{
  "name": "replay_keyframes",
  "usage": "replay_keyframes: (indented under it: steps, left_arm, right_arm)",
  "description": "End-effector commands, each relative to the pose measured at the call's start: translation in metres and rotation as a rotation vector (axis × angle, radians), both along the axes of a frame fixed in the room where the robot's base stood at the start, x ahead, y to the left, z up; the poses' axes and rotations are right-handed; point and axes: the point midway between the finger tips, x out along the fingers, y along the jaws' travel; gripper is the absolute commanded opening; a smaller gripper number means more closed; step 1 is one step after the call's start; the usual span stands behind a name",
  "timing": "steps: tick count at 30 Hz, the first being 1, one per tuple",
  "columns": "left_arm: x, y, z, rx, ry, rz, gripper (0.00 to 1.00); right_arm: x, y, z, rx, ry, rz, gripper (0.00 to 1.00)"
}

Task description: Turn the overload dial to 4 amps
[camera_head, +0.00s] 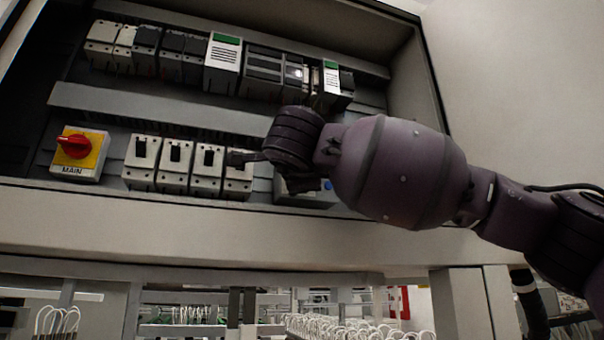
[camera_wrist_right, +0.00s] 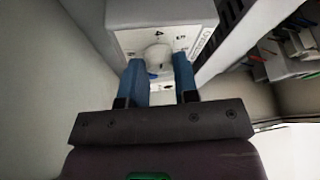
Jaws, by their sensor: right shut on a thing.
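The overload unit (camera_wrist_right: 190,12) is a pale box with a round light dial (camera_wrist_right: 157,52) on its face. A small dark pointer mark and small print sit around the dial; I cannot read the settings. My right gripper (camera_wrist_right: 157,70) has its two blue fingers on either side of the dial and is shut on it. In the head view the lower part of the unit (camera_head: 312,198) shows below my right wrist, with a blue spot at its right. My arm hides the dial and fingertips there. My left gripper is not in view.
A red MAIN switch (camera_head: 75,146) on a yellow plate is at the cabinet's lower left. Several breakers (camera_head: 175,162) stand left of my wrist. An upper row of modules (camera_head: 223,65) runs above it. The cabinet's right wall (camera_head: 415,85) is close to my arm.

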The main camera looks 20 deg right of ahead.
Motion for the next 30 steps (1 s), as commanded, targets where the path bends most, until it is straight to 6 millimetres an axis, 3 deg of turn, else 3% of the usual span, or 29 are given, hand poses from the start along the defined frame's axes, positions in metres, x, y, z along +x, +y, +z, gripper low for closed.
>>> replay_keyframes:
  steps: [8, 9, 14, 23, 30]
  left_arm:
    - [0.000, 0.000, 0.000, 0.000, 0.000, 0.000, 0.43]
    - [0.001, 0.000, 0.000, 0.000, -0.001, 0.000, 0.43]
    - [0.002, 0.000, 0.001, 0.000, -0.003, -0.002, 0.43]
    - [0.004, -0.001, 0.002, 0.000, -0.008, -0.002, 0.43]
    - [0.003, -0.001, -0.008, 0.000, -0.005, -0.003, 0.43]
  right_arm:
    - [0.000, 0.001, -0.001, -0.002, 0.001, 0.001, 0.04]
    - [0.000, 0.001, -0.001, -0.002, 0.001, 0.001, 0.30]
    - [0.000, 0.000, -0.001, -0.001, 0.001, 0.001, 0.54]
    - [-0.001, 0.001, -0.001, 0.000, 0.000, 0.001, 0.54]
    - [-0.026, 0.010, -0.006, -0.001, 0.000, 0.003, 0.54]
